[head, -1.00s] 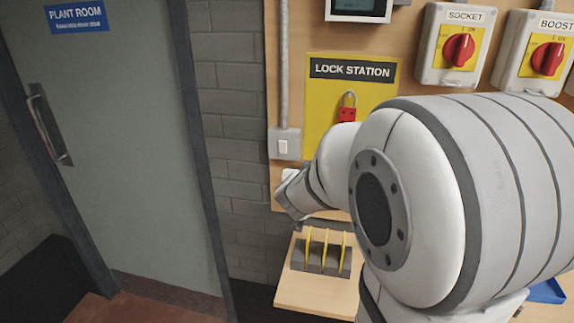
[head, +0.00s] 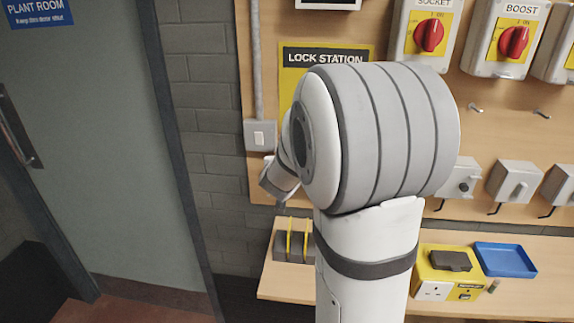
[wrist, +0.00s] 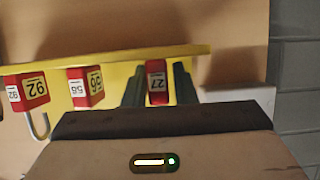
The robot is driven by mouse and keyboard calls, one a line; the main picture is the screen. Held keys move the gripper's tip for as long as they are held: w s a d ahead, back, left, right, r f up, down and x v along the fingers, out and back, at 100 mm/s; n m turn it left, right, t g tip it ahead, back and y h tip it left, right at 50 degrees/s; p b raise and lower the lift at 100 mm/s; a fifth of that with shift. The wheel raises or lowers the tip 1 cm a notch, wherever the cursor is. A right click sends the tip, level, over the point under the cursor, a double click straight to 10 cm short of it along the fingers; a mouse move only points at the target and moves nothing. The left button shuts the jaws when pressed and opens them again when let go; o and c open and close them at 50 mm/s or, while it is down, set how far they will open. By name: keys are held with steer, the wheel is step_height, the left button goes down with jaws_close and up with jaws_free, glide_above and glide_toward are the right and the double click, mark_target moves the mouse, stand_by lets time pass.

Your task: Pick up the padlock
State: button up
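Several red padlocks with white number labels hang in a row along a yellow board edge in the wrist view. The padlock labelled 27 (wrist: 157,82) is between the two dark fingers of my gripper (wrist: 158,76). The fingers stand apart on either side of it, and I cannot tell whether either one touches it. In the head view my arm hides the padlocks and my fingers.
The yellow LOCK STATION board (head: 325,55) is on the wooden panel, partly behind my arm.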

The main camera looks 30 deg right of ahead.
jaws_close()
steer(key=shift+r, duration=0.1)
